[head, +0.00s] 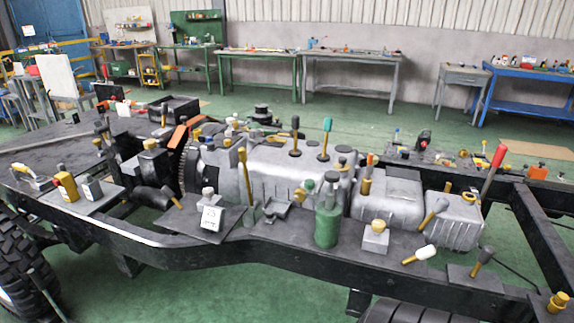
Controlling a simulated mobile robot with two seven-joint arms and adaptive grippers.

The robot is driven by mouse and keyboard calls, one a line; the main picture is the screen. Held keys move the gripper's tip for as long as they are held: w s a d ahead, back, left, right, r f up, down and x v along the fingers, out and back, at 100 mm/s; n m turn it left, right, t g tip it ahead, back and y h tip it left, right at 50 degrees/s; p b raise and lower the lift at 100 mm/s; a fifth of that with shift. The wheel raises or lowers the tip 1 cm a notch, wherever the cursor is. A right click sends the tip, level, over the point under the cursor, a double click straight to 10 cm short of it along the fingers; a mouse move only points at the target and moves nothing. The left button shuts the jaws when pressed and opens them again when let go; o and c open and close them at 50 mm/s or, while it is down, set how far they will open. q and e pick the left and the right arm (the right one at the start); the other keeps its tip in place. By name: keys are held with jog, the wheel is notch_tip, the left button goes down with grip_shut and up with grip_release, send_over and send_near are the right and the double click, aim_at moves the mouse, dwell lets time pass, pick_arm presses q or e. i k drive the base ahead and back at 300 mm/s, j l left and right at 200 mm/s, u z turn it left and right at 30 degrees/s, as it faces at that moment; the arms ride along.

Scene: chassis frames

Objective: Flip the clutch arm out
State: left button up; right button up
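Neither of my grippers is in view. A dark chassis frame (300,255) carries a grey engine and gearbox casing (262,172). Several lever-like parts stand on it, and I cannot tell which is the clutch arm. A yellow upright lever (244,170) is at the casing's near left. A black-knobbed lever (295,130) and a teal-topped lever (326,136) stand upright on top. A red-handled lever (493,168) tilts at the right.
Workbenches (350,66) line the back wall. Green floor is open between the benches and chassis.

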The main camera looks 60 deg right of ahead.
aim_at(242, 153)
jog(key=z, duration=1.5)
jog(key=i+j, duration=0.85)
jog(key=j, duration=0.15)
jog(key=i+j, duration=0.85)
jog(key=j, duration=0.1)
